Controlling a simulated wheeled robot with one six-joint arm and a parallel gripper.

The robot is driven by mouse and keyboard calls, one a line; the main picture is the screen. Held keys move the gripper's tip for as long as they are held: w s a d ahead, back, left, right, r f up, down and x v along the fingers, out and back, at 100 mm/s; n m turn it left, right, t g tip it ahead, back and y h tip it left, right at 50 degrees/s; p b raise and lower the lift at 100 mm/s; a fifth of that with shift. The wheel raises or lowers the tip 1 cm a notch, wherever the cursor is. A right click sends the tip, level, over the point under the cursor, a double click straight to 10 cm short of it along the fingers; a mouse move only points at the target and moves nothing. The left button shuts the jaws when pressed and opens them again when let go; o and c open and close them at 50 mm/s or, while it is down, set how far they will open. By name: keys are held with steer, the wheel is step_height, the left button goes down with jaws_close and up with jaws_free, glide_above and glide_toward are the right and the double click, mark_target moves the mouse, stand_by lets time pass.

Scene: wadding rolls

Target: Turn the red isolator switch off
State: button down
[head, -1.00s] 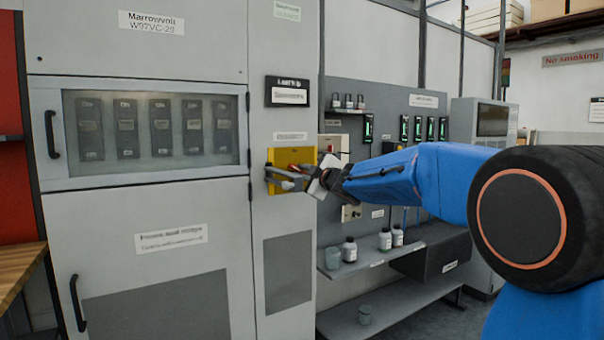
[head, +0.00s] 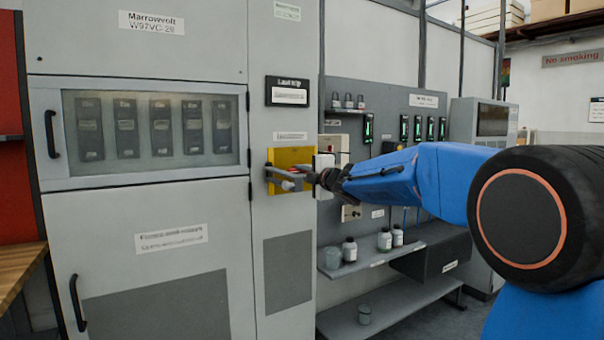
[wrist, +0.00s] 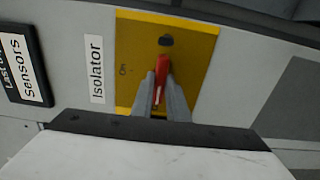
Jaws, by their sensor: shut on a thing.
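The red isolator handle (wrist: 161,84) shows in the wrist view on a yellow plate (wrist: 196,62), below a dark round part (wrist: 166,41). The word "On" is printed to its left in that picture. My gripper (wrist: 163,88) is shut on the handle, one grey finger on each side; the fingers hide part of it.
The "Isolator" label (wrist: 97,69) is beside the plate. A glazed breaker window (head: 155,127) is to the left in the head view.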

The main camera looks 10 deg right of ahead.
steer(key=shift+f, duration=0.1)
steer(key=c, duration=1.7)
jaws_free()
steer(key=shift+s, duration=0.15)
steer(key=v, duration=1.7)
steer(key=shift+s, duration=0.1)
